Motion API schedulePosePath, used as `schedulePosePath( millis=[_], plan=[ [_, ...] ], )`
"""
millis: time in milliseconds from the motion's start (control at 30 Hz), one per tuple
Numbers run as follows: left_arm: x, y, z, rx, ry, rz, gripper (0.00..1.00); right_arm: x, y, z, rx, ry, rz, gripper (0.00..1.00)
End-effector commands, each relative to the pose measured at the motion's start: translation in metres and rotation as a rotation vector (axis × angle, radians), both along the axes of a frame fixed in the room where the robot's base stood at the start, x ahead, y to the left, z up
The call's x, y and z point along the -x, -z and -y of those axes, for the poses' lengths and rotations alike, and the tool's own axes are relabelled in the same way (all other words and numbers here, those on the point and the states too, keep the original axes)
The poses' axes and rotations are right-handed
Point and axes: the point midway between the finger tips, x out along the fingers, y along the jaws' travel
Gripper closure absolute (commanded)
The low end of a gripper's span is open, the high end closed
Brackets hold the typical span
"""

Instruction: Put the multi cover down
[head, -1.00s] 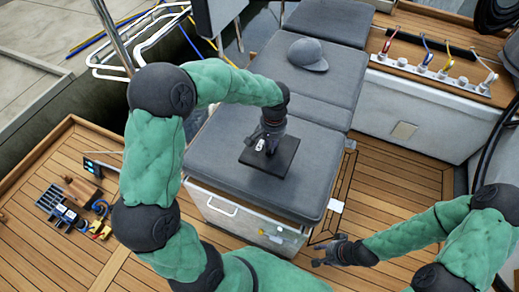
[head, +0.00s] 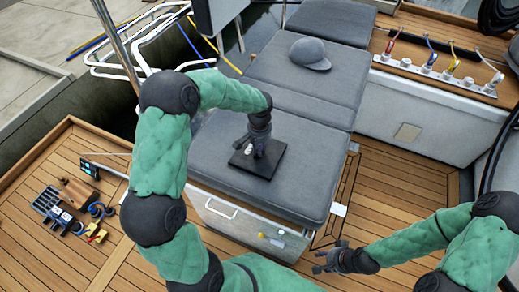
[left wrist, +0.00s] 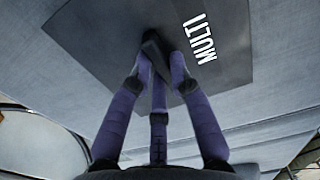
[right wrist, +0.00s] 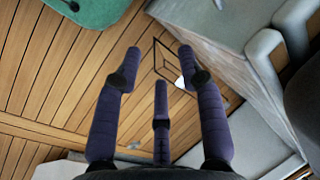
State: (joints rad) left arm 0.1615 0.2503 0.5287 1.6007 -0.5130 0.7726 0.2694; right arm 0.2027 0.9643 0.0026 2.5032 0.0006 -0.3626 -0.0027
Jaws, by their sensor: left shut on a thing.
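The multi cover (head: 264,172) is a dark square plate over the near grey seat cushion (head: 215,148). The left wrist view shows its white MULTI lettering and flat face (left wrist: 110,42). My left gripper (head: 257,150) is above the plate, its fingers shut on a small dark grip (left wrist: 155,47) at the plate's middle. The plate looks flat and very low over the cushion; I cannot tell whether it touches. My right gripper (head: 322,262) is open and empty over the wooden deck, fingers spread in the right wrist view (right wrist: 160,68).
A grey cap (head: 310,54) lies on the cushion farther back. A white strip with coloured cables (head: 440,72) is at the right. The cushion around the plate is clear.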

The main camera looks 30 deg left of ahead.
Motion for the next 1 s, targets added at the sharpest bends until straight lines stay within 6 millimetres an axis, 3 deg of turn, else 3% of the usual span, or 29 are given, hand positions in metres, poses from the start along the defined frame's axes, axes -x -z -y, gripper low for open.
schedulePosePath(
  millis=[267,300,367,400,767,1000],
  plan=[
    [0.0,0.001,0.0,0.0,0.0,0.001,1.0,0.0,0.0,0.0,0.0,0.0,0.001,0.6],
    [0.0,0.002,0.0,0.0,0.0,0.001,0.77,0.0,0.001,0.0,0.0,0.0,0.001,0.6],
    [0.0,0.001,0.0,0.0,0.0,0.001,0.6,0.0,0.0,0.0,0.0,0.0,0.001,0.6],
    [0.0,0.001,0.0,0.0,0.0,0.001,0.56,0.0,0.0,0.0,0.0,0.0,0.001,0.6],
    [0.0,-0.002,0.0,0.0,0.0,0.001,0.56,0.0,-0.002,0.0,0.0,0.0,0.001,0.6],
    [-0.001,-0.036,0.0,-0.001,0.0,0.005,0.56,0.0,-0.017,0.0,0.0,0.0,0.001,0.6]
  ],
)
